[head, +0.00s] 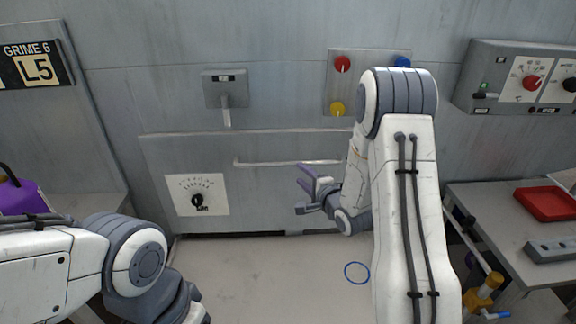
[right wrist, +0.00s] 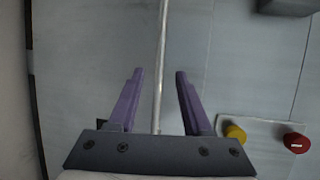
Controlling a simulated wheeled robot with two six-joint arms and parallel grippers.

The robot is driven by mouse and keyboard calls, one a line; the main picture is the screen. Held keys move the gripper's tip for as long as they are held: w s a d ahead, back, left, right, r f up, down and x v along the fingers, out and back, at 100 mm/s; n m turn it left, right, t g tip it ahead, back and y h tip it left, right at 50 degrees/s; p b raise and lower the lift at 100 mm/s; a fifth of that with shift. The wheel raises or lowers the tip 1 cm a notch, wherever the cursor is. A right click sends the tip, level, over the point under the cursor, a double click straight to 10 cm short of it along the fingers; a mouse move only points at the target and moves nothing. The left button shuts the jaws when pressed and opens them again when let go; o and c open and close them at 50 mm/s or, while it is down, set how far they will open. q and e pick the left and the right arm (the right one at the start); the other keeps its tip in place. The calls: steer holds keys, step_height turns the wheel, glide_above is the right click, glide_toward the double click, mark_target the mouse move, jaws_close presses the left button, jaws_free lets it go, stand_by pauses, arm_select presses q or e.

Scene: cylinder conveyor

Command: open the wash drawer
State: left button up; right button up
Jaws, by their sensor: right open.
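The wash drawer (head: 270,205) is a wide grey front panel in the wall, flush along its edges as far as I see. A long pale bar handle (head: 285,164) runs across it, with a dial plate (head: 197,194) at its lower left. My right gripper (head: 304,188) is open and empty in front of the panel near the handle's right part. In the right wrist view, the handle (right wrist: 161,45) runs lengthwise between the two purple fingers (right wrist: 160,74), touching neither in the picture. How deep it lies between them is unclear. My left gripper is out of view; only its arm shows.
A lever fixture (head: 226,90) is above the drawer. A plate with red, blue and yellow knobs (head: 338,80) is above right. A table with a red tray (head: 548,204) stands right. A purple object (head: 22,197) is at far left. Floor before the drawer is clear except a blue ring (head: 357,281).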

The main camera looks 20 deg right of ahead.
mark_target(290, 165)
steer(key=p+x, duration=0.1)
steer(key=x, duration=0.8)
steer(key=shift+w, duration=0.25)
jaws_close()
stand_by(1.0)
